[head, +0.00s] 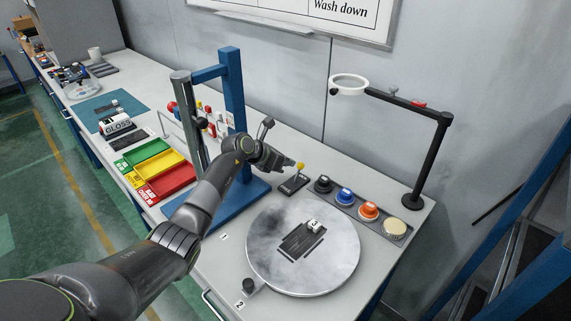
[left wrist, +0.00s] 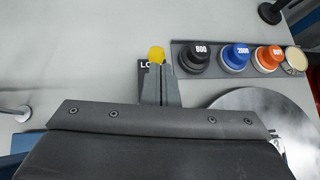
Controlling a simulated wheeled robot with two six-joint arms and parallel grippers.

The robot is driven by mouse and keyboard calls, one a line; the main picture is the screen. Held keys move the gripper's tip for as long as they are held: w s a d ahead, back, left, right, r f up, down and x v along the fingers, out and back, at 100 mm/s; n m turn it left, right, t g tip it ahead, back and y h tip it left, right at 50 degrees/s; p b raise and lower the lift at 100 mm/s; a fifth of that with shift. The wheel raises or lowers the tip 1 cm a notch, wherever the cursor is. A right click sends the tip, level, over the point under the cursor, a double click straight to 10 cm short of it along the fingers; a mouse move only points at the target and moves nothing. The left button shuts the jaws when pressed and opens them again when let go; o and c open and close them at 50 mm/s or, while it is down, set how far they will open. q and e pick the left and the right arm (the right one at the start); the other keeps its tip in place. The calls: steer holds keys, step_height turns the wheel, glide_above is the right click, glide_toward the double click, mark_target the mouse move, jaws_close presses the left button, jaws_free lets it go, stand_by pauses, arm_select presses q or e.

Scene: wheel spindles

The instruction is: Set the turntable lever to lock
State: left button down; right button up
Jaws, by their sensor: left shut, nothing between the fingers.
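The turntable lever, with a yellow knob (head: 300,166), stands on a small dark labelled base (head: 293,184) behind the round grey turntable (head: 335,268). My left gripper (head: 290,164) is shut and empty, its fingertips right beside the yellow knob. In the left wrist view the shut fingers (left wrist: 161,82) point at the knob (left wrist: 156,54), which shows just past the tips. I cannot tell whether they touch. The fingers hide most of the base, and only the start of its label shows. My right gripper is not in view.
A row of black, blue, orange and cream knobs (head: 369,210) lies right of the lever. A blue press frame (head: 235,100) stands to the left. Green, yellow and red trays (head: 167,173) lie further left. A black-armed lamp (head: 433,150) stands at the right.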

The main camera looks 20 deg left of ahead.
arm_select(q)
steer(key=shift+a, duration=0.15)
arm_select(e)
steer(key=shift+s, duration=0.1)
